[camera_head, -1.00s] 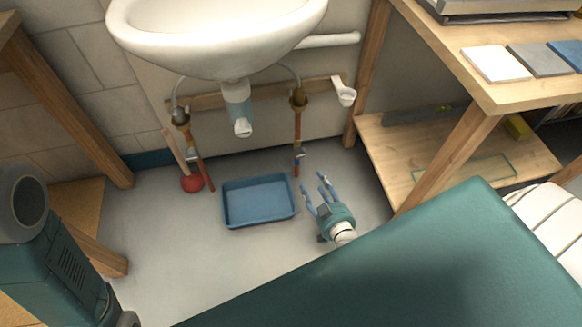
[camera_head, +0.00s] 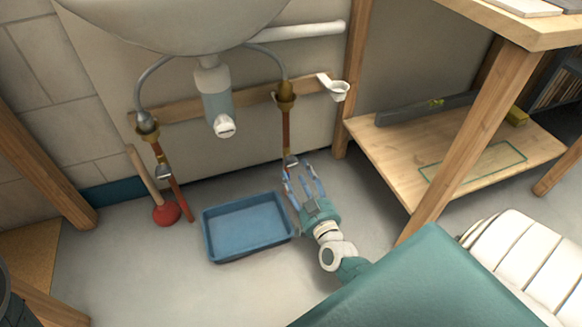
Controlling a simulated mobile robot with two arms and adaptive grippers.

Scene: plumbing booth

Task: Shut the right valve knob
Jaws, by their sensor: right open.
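The right valve knob (camera_head: 290,161) sits low on the right copper supply pipe (camera_head: 286,130) under the sink. My right gripper (camera_head: 299,170) is open, with its blue fingers reaching up to the valve. The fingertips appear on either side of the knob or just in front of it; I cannot tell if they touch it. The knob is small and partly hidden by the fingers, so its turn position is unclear. The left valve (camera_head: 163,172) shows on the left pipe.
A blue tray (camera_head: 247,226) lies on the floor just left of my right gripper. A red plunger (camera_head: 165,213) stands near the left pipe. A white sink (camera_head: 170,22) hangs above. A wooden shelf unit (camera_head: 400,165) stands to the right.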

